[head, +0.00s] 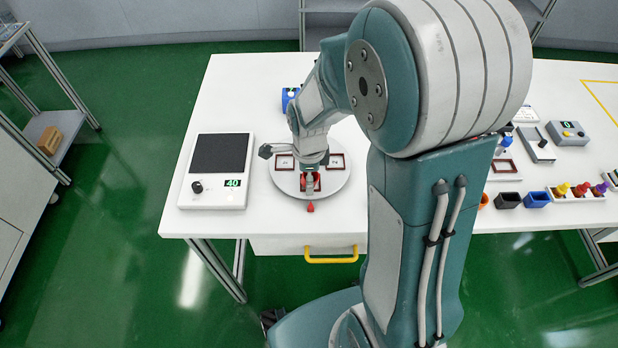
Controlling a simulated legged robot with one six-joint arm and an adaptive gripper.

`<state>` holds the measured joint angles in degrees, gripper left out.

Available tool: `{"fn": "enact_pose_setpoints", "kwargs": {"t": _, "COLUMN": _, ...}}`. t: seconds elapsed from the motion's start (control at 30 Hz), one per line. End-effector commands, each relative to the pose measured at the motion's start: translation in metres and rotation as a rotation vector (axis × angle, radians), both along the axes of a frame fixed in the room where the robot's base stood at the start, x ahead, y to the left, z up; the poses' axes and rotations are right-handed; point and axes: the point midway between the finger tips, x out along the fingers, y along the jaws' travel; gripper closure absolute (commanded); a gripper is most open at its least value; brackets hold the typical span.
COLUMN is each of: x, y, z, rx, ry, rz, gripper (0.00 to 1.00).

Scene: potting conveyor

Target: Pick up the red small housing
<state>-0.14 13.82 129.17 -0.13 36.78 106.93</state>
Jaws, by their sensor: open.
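My gripper (310,184) is open and points down over the front of a round white turntable (282,182) on the table. A bright red piece (304,181), which looks like the red small housing, shows at the fingertips. The gripper covers much of it, and I cannot tell whether the fingers touch it. Two dark-red framed nests (336,161) show on the turntable behind the gripper, to its left and right. A small red pointer (310,207) sits at the turntable's front edge.
A white device (217,170) with a dark plate and a display reading 40 stands at left. A blue object (289,97) lies behind. At right are a black cup (508,199), a blue cup (537,199) and a knob rack (577,193). My arm hides the table's middle.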

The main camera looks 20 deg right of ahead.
Motion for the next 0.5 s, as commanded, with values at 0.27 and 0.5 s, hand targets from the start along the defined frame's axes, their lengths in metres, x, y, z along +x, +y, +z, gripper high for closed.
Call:
{"fn": "enact_pose_setpoints", "kwargs": {"t": 0.27, "x": 0.0002, "y": -0.0002, "z": 0.0001, "rx": 0.000, "ry": -0.001, "rz": 0.000, "gripper": 0.38}}
{"fn": "enact_pose_setpoints", "kwargs": {"t": 0.5, "x": 0.0002, "y": -0.0001, "z": 0.0002, "rx": 0.000, "ry": -0.001, "rz": 0.000, "gripper": 0.71}}
